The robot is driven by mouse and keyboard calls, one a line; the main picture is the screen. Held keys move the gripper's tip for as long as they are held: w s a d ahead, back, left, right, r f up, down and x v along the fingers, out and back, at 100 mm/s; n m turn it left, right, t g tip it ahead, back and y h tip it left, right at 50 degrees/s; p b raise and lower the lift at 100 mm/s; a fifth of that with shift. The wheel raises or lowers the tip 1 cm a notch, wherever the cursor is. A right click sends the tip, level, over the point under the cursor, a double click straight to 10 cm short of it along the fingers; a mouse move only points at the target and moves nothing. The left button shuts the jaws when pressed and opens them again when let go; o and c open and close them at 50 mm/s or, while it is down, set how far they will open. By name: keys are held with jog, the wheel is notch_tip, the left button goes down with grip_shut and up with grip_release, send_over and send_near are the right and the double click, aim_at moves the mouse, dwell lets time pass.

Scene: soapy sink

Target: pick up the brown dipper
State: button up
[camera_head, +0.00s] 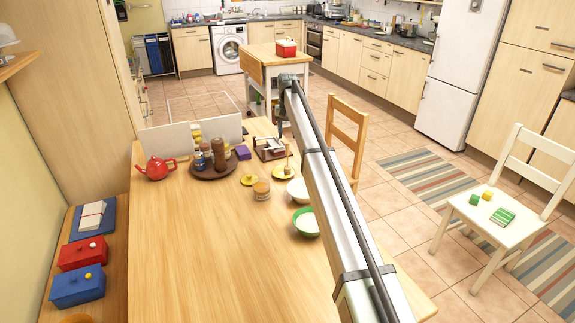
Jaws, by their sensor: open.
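A small upright brown stick with a thicker lower end, which looks like the brown dipper (287,156), stands at a yellow dish (277,174) near the table's right edge. Whether it rests on the dish or in something there is too small to tell. My gripper (281,127) hangs at the far end of my arm, beyond the dipper and higher in the picture, apart from it. It is open, with nothing seen between its small dark fingers.
The wooden table (190,260) is clear at the front left. A wooden chair (346,130) is beside the table.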

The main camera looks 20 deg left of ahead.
aim_at(287, 145)
jog(key=shift+w+a+f, duration=0.1)
jog(key=shift+w+f, duration=0.15)
jog(key=shift+f, duration=1.45)
jog(key=shift+w+f, duration=0.2)
jog(key=shift+f, duration=1.5)
jog(key=shift+c, duration=0.4)
grip_shut()
